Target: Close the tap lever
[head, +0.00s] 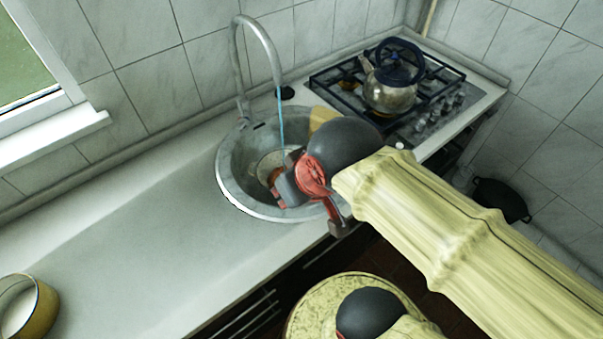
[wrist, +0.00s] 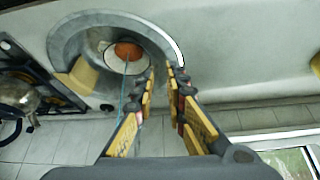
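The tap (head: 239,65) is a tall curved metal spout at the back of the round sink (head: 228,175). A thin blue stream of water (head: 281,120) falls from its end, and the stream also shows in the wrist view (wrist: 124,90). A small dark piece near the tap's base (head: 258,125) may be the lever; its position is too small to tell. My gripper (head: 277,188) is over the front of the sink, apart from the tap. In the wrist view, its fingers (wrist: 162,72) stand apart with nothing seen between them.
A pale pot with orange-brown contents (wrist: 128,52) sits in the sink under the stream. A kettle (head: 390,92) stands on the gas hob (head: 440,120) to the right. A yellow pot (head: 45,305) stands at far left. The counter (head: 130,230) between is clear.

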